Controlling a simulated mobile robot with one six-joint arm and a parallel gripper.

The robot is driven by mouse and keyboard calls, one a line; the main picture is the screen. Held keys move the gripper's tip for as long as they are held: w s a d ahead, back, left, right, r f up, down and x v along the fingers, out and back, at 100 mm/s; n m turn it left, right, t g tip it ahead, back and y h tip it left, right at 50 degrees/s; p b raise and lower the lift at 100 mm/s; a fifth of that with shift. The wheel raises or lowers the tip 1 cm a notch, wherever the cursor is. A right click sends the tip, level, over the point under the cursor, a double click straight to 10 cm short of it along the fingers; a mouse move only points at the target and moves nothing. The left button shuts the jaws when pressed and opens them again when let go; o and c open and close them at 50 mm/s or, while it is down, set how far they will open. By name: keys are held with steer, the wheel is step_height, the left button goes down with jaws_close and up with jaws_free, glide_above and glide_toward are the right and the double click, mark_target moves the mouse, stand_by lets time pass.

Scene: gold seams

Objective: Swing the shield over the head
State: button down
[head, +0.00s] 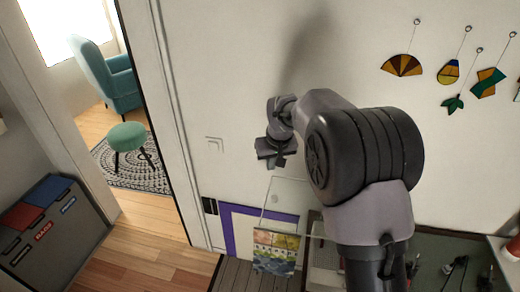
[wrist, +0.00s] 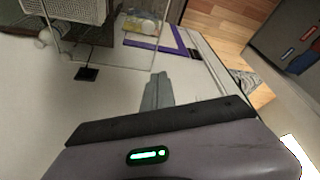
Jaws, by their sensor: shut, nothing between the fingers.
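A clear, see-through panel, which looks like the shield (head: 288,210), stands upright below my gripper in the head view. The panel (wrist: 112,52) also shows at the upper left of the wrist view, with a small dark square tab (wrist: 87,74) near it. I cannot make out the head clearly; my arm hides part of that area. My gripper (head: 272,158) is in front of the white wall, above the panel and apart from it. Its fingers (wrist: 157,90) are together in the wrist view, with nothing between them.
Stained-glass pieces (head: 403,65) hang on the wall at right. A purple-edged frame (head: 226,222) and a colourful picture (head: 272,252) are low behind the panel. Tools (head: 455,268) lie on the bench at lower right. A grey bin (head: 70,240) stands at left by the doorway.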

steer(key=x, duration=0.9)
steer(key=shift+s+d+f, duration=0.1)
steer(key=shift+d+f, duration=0.2)
steer(key=shift+f, duration=0.1)
steer(key=s, duration=0.2)
steer(key=s+d, duration=0.1)
steer(key=shift+s+d+f, duration=0.1)
steer(key=shift+s+f, duration=0.25)
steer(key=shift+f, duration=0.2)
